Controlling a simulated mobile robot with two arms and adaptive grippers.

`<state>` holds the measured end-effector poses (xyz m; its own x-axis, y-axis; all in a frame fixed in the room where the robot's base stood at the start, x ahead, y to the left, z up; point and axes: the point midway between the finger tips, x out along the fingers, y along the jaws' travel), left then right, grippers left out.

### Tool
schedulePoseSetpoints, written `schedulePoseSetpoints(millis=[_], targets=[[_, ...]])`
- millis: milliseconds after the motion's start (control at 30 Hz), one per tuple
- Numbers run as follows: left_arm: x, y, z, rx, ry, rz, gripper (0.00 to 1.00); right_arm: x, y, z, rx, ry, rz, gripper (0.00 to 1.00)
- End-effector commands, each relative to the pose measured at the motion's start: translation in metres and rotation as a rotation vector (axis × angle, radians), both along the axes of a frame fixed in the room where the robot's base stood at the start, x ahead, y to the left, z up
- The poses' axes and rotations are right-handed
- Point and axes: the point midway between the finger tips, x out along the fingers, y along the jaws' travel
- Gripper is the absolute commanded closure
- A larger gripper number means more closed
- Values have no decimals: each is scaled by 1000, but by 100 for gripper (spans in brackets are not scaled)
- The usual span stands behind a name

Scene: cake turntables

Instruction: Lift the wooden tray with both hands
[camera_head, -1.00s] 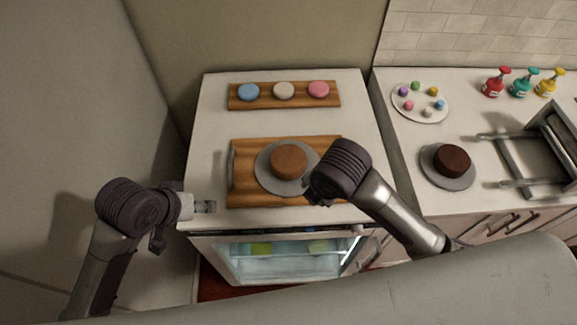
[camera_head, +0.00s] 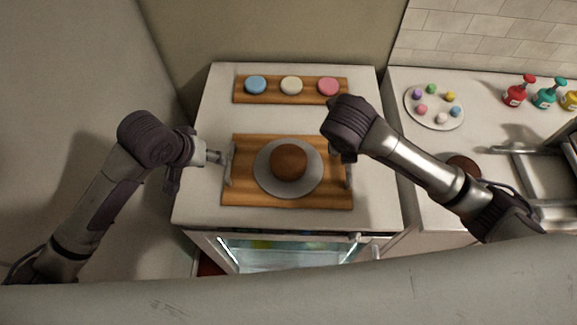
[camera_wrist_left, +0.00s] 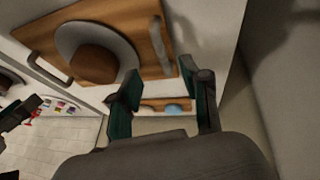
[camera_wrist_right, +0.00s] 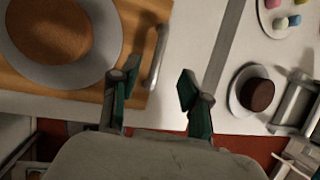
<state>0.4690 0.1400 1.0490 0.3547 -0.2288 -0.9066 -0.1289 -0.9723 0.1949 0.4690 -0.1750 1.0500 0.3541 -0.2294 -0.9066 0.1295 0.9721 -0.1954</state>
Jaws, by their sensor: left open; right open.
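The wooden tray (camera_head: 240,194) lies on the white counter with a metal handle at each short end. A grey plate (camera_head: 262,181) with a round brown cake (camera_head: 288,162) sits on it. My left gripper (camera_head: 222,158) is open at the tray's left handle (camera_head: 229,165); in the left wrist view the fingers (camera_wrist_left: 165,92) are apart, close to the handle (camera_wrist_left: 160,46). My right gripper is mostly hidden by its own wrist in the head view. In the right wrist view it (camera_wrist_right: 155,90) is open, with the right handle (camera_wrist_right: 158,56) just beyond the fingertips.
A narrow wooden board (camera_head: 291,98) with three coloured round pieces lies behind the tray. On the right counter are a plate of small coloured pieces (camera_head: 434,107), pump bottles (camera_head: 543,95) and a metal rack (camera_head: 530,165). A lit open compartment (camera_head: 285,257) is below the front edge.

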Motion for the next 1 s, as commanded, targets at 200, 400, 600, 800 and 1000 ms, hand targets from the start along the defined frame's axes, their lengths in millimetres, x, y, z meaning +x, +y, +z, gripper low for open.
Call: schedulePoseSetpoints(millis=[200,400,600,800,1000], targets=[[15,-10,-40,1,5,1,53,14,-10,-41,0,5,-2,54],[28,-19,-74,1,4,1,53,28,-18,-75,0,3,-3,54],[37,-25,-97,0,3,-1,53,37,-24,-97,1,2,-1,54],[40,-26,-105,1,1,-1,53,40,-26,-104,1,0,0,54],[40,-26,-105,1,1,-1,53,40,-26,-104,1,0,0,54]])
